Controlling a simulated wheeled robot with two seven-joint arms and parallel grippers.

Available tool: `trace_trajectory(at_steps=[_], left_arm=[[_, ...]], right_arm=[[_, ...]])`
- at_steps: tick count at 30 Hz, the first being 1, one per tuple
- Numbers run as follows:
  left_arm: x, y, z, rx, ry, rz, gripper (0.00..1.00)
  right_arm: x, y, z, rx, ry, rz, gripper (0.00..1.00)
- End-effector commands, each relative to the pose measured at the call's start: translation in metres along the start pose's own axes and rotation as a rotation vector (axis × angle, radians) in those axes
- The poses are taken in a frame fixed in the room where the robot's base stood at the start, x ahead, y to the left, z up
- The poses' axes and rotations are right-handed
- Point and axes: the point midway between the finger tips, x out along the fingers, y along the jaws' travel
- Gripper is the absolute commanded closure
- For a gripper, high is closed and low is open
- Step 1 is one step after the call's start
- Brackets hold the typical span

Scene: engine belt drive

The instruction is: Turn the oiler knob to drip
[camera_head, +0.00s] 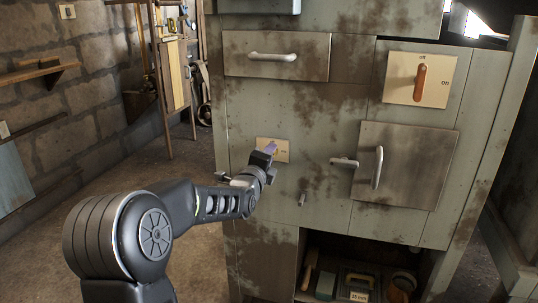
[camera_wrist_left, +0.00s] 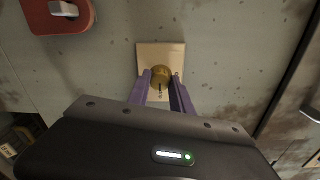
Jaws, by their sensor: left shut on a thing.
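The oiler knob (camera_wrist_left: 161,76) is a round brass knob on a cream plate (camera_wrist_left: 147,55), seen in the left wrist view. In the head view the plate (camera_head: 283,147) is on the cabinet front, partly covered by my gripper. My left gripper (camera_head: 266,151) is at the knob, with its two purple fingers on either side of it in the wrist view. It is shut on the knob. A small dark mark shows at the knob's lower side. The plate's lettering is too small to read. My right gripper is not in view.
To the right on the cabinet are a short lever (camera_head: 343,162), a steel door (camera_head: 412,139) with a handle, and a red lever switch (camera_head: 420,82). A small peg (camera_head: 302,198) sticks out below. A drawer handle (camera_head: 272,56) is above. Floor at left is clear.

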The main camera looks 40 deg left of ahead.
Motion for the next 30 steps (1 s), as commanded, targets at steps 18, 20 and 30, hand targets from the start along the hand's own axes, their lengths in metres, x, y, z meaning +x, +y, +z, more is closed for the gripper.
trace_trajectory(at_steps=[18, 20, 30], left_arm=[[0.0000, 0.0009, -0.0009, 0.049, 0.000, 0.002, 0.72], [0.0000, 0.0009, -0.0008, 0.049, 0.000, 0.002, 0.67], [0.0000, 0.0003, -0.0003, 0.047, -0.001, 0.001, 0.52]], right_arm=[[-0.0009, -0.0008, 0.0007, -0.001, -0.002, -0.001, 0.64], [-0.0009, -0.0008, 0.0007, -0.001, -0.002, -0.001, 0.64], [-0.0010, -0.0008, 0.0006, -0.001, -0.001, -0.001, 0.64]])
